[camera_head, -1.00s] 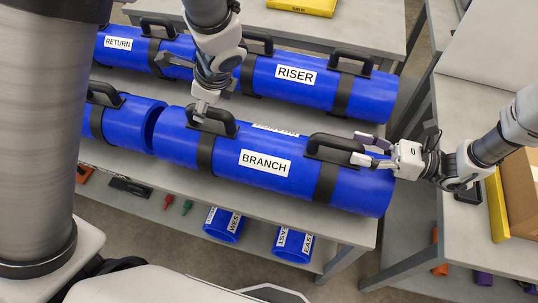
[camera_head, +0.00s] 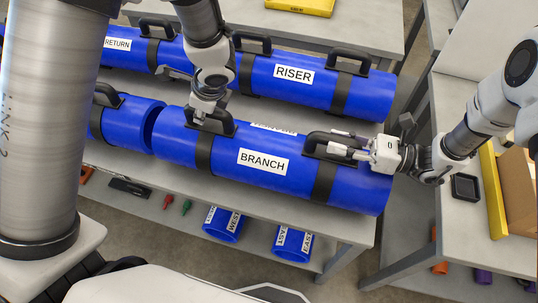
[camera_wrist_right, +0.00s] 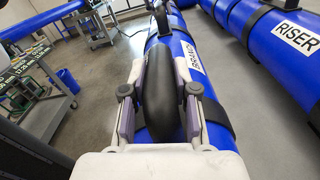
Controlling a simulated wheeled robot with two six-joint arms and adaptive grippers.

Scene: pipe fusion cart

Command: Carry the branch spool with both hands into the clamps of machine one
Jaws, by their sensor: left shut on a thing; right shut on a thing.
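The blue branch spool (camera_head: 300,170), labelled BRANCH, lies on the grey cart with two black handles on top. My left gripper (camera_head: 202,116) is shut on its left handle (camera_head: 222,122); the fingers are partly hidden by my wrist. My right gripper (camera_head: 335,147) is shut on its right handle (camera_head: 318,141). In the right wrist view the fingers (camera_wrist_right: 160,98) stand on both sides of the black handle (camera_wrist_right: 183,85), with the spool (camera_wrist_right: 158,42) beneath. The spool appears to rest on the cart. Machine one's clamps cannot be made out for certain.
The riser spool (camera_head: 285,92) and return spool (camera_head: 105,55) lie behind. Another blue pipe (camera_head: 118,122) sits close to the branch spool's left end. Short blue pieces (camera_head: 224,225) lie on the lower shelf. A table with a box (camera_head: 518,190) stands at right.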

